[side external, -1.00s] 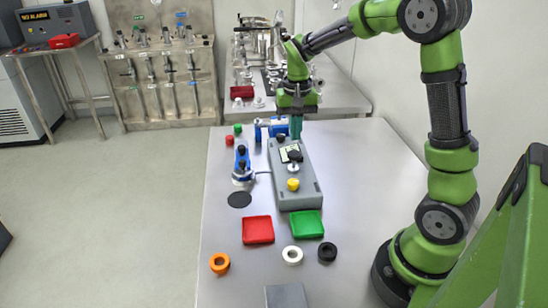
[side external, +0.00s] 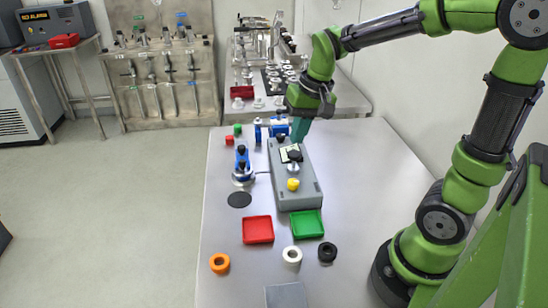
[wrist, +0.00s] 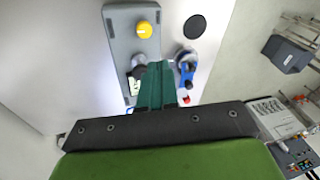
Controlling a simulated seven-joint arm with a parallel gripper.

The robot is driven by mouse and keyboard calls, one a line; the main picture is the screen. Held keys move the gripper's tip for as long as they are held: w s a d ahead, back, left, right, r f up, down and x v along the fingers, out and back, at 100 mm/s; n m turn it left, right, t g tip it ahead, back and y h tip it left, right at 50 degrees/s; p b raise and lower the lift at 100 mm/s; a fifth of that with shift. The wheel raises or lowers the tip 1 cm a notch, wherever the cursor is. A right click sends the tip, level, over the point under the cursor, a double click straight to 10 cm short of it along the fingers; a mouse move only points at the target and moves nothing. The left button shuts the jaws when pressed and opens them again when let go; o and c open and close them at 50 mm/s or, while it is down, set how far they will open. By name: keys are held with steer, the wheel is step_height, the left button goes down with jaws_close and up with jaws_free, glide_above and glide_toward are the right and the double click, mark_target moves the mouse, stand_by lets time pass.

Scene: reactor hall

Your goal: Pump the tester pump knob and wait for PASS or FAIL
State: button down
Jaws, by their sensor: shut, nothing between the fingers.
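The grey tester box (side external: 303,188) lies on the steel table. It has a yellow knob (side external: 293,184) near its front end, which also shows in the wrist view (wrist: 144,29). Behind it are a metal fitting (side external: 293,168), a black knob (side external: 294,153) and a small pale display (side external: 284,155). I cannot read the display. My gripper (side external: 298,135) is tilted, with its teal fingers shut and empty, over the far end of the box. In the wrist view the fingers (wrist: 157,68) hide part of the box's display end. They look apart from the yellow knob.
A blue device (side external: 241,165) stands left of the box, beside a black disc (side external: 239,199). A red tray (side external: 258,229) and a green tray (side external: 307,224) lie in front, with orange (side external: 220,263), white (side external: 292,255) and black (side external: 327,252) rings. The table's right side is clear.

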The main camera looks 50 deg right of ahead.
steer(key=s+a+r+n+t, duration=0.1)
steer(key=s+a+r+t, duration=0.1)
steer(key=s+a, duration=0.1)
steer(key=s+a+r+n+t+y, duration=0.1)
steer(key=s+a+r+t, duration=0.1)
steer(key=s, duration=0.4)
steer(key=shift+s+a+r+n+t, duration=0.3)
steer(key=shift+a+r, duration=0.15)
steer(key=shift+a, duration=0.7)
steer(key=shift+w, duration=0.1)
